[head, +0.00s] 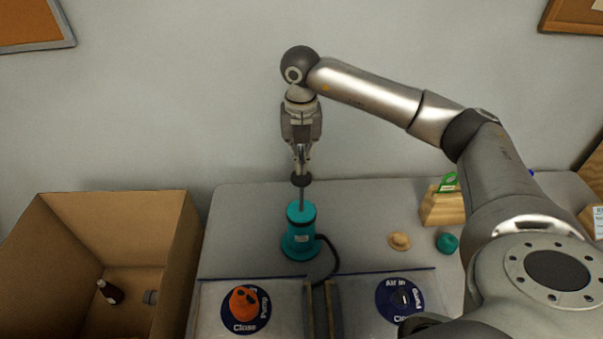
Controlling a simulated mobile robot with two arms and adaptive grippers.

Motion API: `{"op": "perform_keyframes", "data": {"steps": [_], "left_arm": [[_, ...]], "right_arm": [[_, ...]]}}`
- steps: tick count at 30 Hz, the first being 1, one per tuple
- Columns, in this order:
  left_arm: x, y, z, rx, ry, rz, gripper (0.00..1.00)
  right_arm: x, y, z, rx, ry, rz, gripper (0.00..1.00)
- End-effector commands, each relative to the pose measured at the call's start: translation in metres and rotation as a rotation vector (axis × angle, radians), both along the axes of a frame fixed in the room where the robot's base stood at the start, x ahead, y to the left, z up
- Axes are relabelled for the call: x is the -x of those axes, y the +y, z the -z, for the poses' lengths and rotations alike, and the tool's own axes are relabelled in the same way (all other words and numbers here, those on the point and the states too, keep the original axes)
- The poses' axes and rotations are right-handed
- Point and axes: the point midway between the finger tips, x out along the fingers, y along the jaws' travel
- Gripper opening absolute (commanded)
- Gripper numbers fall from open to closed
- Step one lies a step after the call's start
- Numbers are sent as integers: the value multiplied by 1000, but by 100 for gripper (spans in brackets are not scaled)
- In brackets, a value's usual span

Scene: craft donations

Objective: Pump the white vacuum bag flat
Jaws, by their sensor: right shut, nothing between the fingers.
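A teal hand pump (301,228) stands upright on the table, its rod raised and topped by a black knob (301,180). My right gripper (302,167) points down, shut and empty, directly above the knob; whether it touches the knob I cannot tell. A black hose (333,262) runs from the pump toward the front. Two pale bag panels lie at the table's front: the left one (211,300) has a blue valve disc (240,324) with an orange piece (243,302) on it, the right one (360,305) a blue disc (385,302) with a dark knob. Both are cut off below. My left gripper is out of view.
Dark-and-wood bars (320,308) stand between the panels. A tan knob (399,241), a teal ball (447,242) and a wooden block (440,208) sit right of the pump.

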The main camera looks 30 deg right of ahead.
Motion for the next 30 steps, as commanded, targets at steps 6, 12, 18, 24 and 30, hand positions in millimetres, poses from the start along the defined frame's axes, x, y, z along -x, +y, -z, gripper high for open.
{"op": "perform_keyframes", "data": {"steps": [6, 12, 18, 24, 30], "left_arm": [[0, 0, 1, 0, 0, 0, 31], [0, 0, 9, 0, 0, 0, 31], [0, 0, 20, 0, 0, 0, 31], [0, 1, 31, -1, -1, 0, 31], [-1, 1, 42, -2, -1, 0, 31]], "right_arm": [[0, 0, 1, 0, 0, 0, 0], [0, 0, 12, -1, 1, 0, 0], [0, 0, 27, -1, 1, 0, 0], [0, 0, 43, 0, 1, 0, 0], [0, 0, 58, 1, 2, 0, 0]]}}
